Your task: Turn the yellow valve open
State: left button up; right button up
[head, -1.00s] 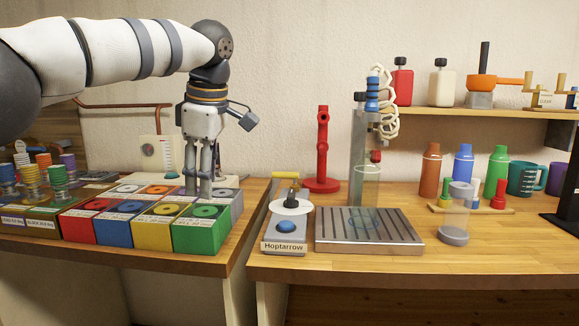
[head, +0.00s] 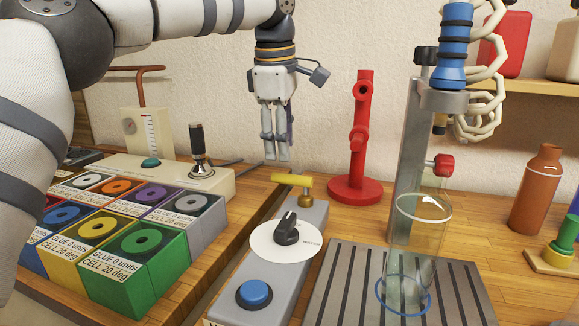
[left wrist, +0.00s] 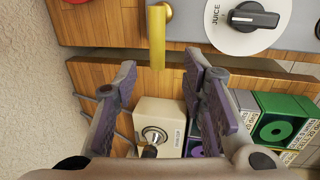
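The yellow valve (head: 292,180) is a short bar handle on a brass stem at the back end of a grey box. In the left wrist view the yellow handle (left wrist: 157,38) points down the picture, its free end near the gap between my fingertips. My left gripper (head: 277,157) points down, above and slightly left of the valve in the head view. In the left wrist view its fingers (left wrist: 162,65) are spread apart with nothing held. I cannot tell how high they are above the handle. My right gripper is not in view.
The grey box also carries a black knob (head: 288,230) on a white dial and a blue button (head: 254,293). A red stand (head: 358,160) is just right of the valve. A glass cylinder (head: 412,240) stands further right. Coloured blocks (head: 140,262) and a black-handled lever (head: 198,145) are left.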

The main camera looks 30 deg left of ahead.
aim_at(286, 175)
pick_arm(q)
jog(key=f, duration=0.2)
jog(key=w+f, duration=0.1)
jog(key=f, duration=0.3)
jog(key=shift+w+a+f, duration=0.15)
jog(key=shift+w+f, duration=0.2)
jog(key=shift+f, duration=0.05)
grip_shut()
